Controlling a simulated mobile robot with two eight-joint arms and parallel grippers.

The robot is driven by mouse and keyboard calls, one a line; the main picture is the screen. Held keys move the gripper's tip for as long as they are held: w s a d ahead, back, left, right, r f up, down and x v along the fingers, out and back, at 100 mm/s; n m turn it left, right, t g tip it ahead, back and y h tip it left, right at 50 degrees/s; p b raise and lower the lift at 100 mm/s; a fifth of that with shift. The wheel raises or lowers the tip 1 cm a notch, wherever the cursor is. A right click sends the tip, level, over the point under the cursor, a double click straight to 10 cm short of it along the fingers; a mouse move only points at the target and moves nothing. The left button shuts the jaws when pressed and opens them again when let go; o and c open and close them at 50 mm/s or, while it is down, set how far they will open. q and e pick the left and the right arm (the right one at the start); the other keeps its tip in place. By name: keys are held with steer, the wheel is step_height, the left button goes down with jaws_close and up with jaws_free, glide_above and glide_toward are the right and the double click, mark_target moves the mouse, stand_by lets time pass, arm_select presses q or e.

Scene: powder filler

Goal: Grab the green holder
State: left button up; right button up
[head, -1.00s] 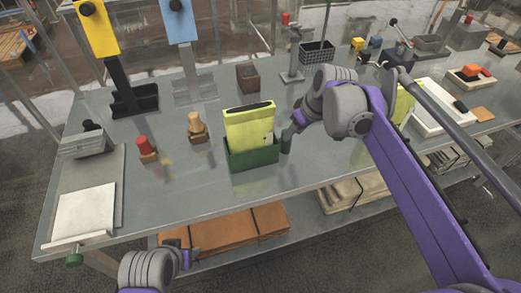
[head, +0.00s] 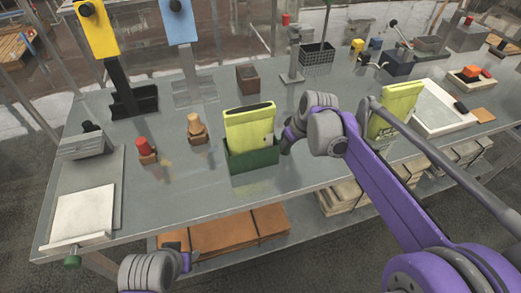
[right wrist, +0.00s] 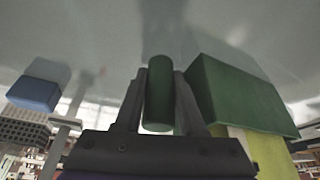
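The green holder (head: 253,160) stands upright on the grey table in the head view, with a yellow-green block (head: 249,128) in it. A green cylindrical handle is on its right side, largely covered by my right gripper (head: 287,142). In the right wrist view the handle (right wrist: 160,92) lies between the two fingers of my right gripper (right wrist: 160,95), close to both. Whether they press on it I cannot tell. The holder's box (right wrist: 240,95) is to the right there. My left gripper (head: 187,262) is low in front of the table, its fingers unclear.
A second yellow-green block (head: 396,108) stands behind my right arm. A red-topped piece (head: 147,151) and a tan-topped piece (head: 196,130) stand left of the holder. A brown box (head: 248,77) and a black wire basket (head: 317,55) are behind it. Table is bare just in front.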

jaws_close()
